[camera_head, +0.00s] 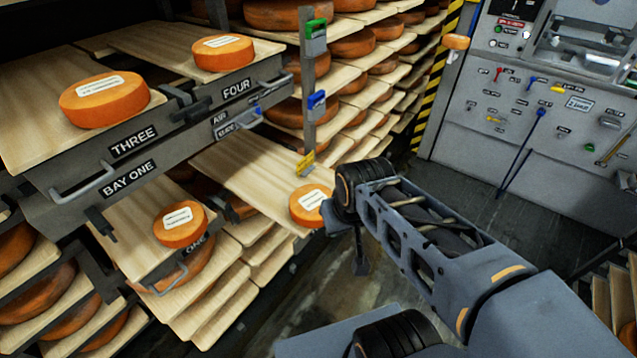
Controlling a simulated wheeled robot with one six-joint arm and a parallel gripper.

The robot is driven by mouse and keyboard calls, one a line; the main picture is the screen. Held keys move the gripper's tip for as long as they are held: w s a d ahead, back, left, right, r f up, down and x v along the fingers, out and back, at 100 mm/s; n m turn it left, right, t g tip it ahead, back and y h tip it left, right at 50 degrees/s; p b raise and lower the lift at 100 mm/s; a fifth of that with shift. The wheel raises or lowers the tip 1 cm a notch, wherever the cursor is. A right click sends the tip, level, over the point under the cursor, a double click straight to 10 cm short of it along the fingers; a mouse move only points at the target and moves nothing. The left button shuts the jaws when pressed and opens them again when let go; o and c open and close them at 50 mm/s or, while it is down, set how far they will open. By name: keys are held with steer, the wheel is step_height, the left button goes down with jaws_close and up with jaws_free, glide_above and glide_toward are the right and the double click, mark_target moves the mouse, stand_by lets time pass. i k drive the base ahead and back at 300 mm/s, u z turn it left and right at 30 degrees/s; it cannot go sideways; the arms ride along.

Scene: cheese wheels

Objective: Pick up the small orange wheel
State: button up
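Several orange cheese wheels with white labels show. One wheel (308,206) sits at the near right end of a pulled-out board (250,165), directly beside my gripper (338,226). The gripper's dark end overlaps this wheel's right edge in the picture; I cannot tell whether they touch. My gripper's fingers are mostly hidden by the wrist, so their opening is unclear. Other wheels lie on the bay marked THREE (105,100), the bay marked FOUR (223,53) and the board marked ONE (180,225). A smaller-looking orange wheel (457,42) is by the striped post.
A grey upright with green, blue and yellow tags (308,90) stands behind the board. Racks of larger wheels (352,45) fill the back. A grey control panel (545,105) with levers stands at right. Dark floor (470,190) is open between rack and panel.

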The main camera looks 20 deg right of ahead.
mark_target(305, 202)
steer(key=u, duration=3.6)
steer(key=k, duration=1.15)
steer(key=z, duration=0.55)
